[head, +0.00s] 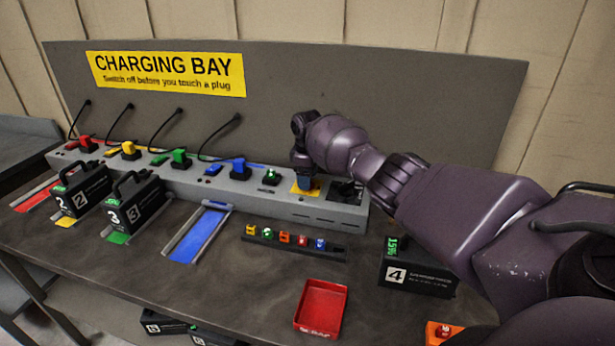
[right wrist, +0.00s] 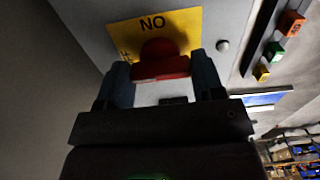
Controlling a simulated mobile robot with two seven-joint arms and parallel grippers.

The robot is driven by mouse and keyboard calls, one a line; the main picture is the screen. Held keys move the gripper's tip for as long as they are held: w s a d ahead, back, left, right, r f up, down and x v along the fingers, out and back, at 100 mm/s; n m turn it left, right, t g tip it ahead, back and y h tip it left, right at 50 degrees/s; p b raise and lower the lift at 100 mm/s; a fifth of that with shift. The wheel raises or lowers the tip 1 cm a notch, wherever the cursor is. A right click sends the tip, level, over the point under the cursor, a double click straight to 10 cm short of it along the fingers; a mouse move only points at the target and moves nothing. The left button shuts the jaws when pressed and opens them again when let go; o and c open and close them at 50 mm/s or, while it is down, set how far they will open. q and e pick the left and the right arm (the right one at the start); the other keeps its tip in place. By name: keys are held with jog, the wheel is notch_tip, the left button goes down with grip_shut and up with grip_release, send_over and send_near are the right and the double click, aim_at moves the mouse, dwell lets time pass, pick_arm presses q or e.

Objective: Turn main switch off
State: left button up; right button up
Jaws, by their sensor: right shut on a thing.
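The main switch is a red knob (right wrist: 160,62) on a yellow plate (right wrist: 190,25), seen in the right wrist view. The plate's letters read "NO" in that view, and another mark shows at its lower left. In the head view the yellow plate (head: 302,191) is at the right part of the grey power strip (head: 215,180), and my gripper hides the knob. My right gripper (head: 306,181) is over the plate, shut on the red knob, with one finger on each side of it in the right wrist view (right wrist: 165,80). My left gripper is not in view.
Colored plugs with black cables sit along the strip to the left. Black battery packs (head: 142,206) stand in front. A rack of small colored pieces (head: 290,242), a red tray (head: 322,306) and battery pack 4 (head: 420,275) are nearer. A grey back panel (head: 400,100) rises behind.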

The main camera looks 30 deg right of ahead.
jog(key=shift+r, duration=0.1)
dwell(0.3)
jog(key=o, duration=0.9)
notch_tip(320, 180, up, 11)
jog(key=shift+f+p, duration=0.1)
jog(key=shift+p, duration=0.45)
